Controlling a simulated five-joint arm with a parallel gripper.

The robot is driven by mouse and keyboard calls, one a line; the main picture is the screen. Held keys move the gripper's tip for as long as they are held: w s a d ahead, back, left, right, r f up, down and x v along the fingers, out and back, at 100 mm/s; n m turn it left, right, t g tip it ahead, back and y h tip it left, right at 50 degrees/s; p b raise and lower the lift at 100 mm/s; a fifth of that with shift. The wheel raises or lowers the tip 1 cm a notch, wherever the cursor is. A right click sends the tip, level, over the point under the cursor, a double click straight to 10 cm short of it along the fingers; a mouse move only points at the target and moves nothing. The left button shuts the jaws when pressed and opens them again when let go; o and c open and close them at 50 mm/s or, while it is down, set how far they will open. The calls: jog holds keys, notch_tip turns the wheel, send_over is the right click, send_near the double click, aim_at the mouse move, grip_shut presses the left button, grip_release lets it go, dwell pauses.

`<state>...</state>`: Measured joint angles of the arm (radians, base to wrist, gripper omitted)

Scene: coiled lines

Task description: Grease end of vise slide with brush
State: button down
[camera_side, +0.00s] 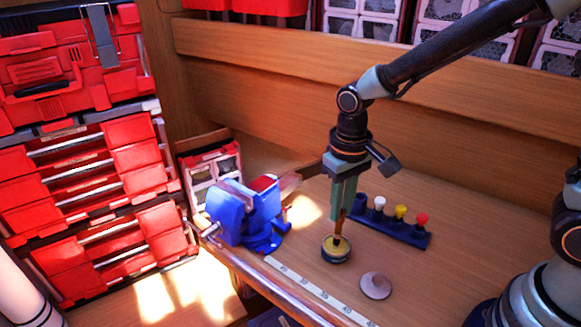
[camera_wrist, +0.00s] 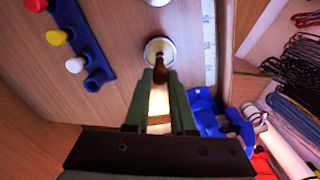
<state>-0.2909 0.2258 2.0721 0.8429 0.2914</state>
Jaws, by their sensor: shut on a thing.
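My gripper (camera_side: 342,207) has its two green fingers shut on a brush with a brown handle (camera_side: 339,227), held nearly upright. The brush's lower end is in or just over the round grease tin (camera_side: 335,256); its bristles are hidden. In the wrist view the brown brush (camera_wrist: 160,71) sticks out between my fingertips, over the open tin (camera_wrist: 151,47). The blue vise (camera_side: 236,217) stands left of the tin at the bench edge, apart from my gripper. Part of the vise (camera_wrist: 208,118) shows at right in the wrist view.
A blue rack (camera_side: 394,231) behind the tin holds white, yellow and red-topped items; its left slot looks empty. A round grey lid (camera_side: 376,286) lies right of the tin. A ruler strip (camera_side: 318,292) runs along the front edge. Red toolboxes (camera_side: 80,150) stand at left.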

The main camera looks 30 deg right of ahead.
jog(key=shift+f, duration=0.5)
dwell(1.2)
jog(key=shift+r, duration=0.1)
jog(key=shift+r, duration=3.5)
jog(key=shift+d, duration=0.1)
jog(key=s+d, duration=0.1)
jog(key=d, duration=0.9)
jog(key=w+a+r, duration=0.2)
jog(key=w+a, duration=0.3)
jog(key=w, duration=0.5)
jog(key=w+a+r, duration=0.2)
jog(key=w+a, duration=0.3)
jog(key=w, duration=0.5)
jog(key=shift+f, duration=2.55)
jog(key=shift+f, duration=0.6)
